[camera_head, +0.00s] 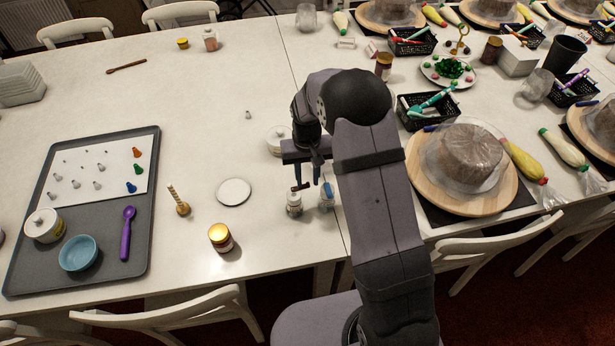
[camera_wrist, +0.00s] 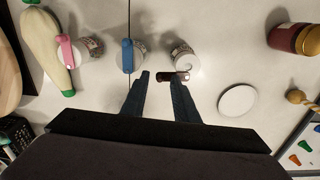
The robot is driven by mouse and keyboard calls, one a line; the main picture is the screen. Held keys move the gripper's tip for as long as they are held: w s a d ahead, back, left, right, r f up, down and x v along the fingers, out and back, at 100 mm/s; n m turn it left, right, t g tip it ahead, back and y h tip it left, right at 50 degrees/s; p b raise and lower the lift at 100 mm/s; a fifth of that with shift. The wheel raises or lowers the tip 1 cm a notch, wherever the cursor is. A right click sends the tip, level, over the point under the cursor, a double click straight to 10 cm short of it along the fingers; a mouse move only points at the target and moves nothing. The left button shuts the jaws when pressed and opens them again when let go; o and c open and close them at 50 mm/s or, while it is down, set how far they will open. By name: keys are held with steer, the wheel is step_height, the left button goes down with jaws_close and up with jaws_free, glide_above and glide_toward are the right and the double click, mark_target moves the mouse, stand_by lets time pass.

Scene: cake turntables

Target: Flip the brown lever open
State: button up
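The brown lever (camera_wrist: 182,76) lies across the near side of a small clear shaker jar with a white top (camera_wrist: 184,57) in the wrist view. In the head view, the lever (camera_head: 300,187) sits atop the jar (camera_head: 294,205), close below my gripper. My gripper (camera_wrist: 160,80) is open and empty, fingers pointing down. The right finger in the wrist view overlaps the lever; I cannot tell whether they touch. A similar jar with a blue lever (camera_wrist: 127,56) stands beside it. Another with a pink lever (camera_wrist: 67,50) stands farther left in the wrist view; my arm hides it in the head view.
A white disc (camera_head: 233,191) and a gold-lidded jar (camera_head: 220,237) lie left of the shakers. A grey tray (camera_head: 105,240) is farther left. A cake turntable (camera_head: 490,205) stands right of my arm. The table's back left is mostly clear.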

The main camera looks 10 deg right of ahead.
mark_target(307, 183)
steer(key=shift+r+b, duration=1.1)
steer(key=shift+r, duration=2.55)
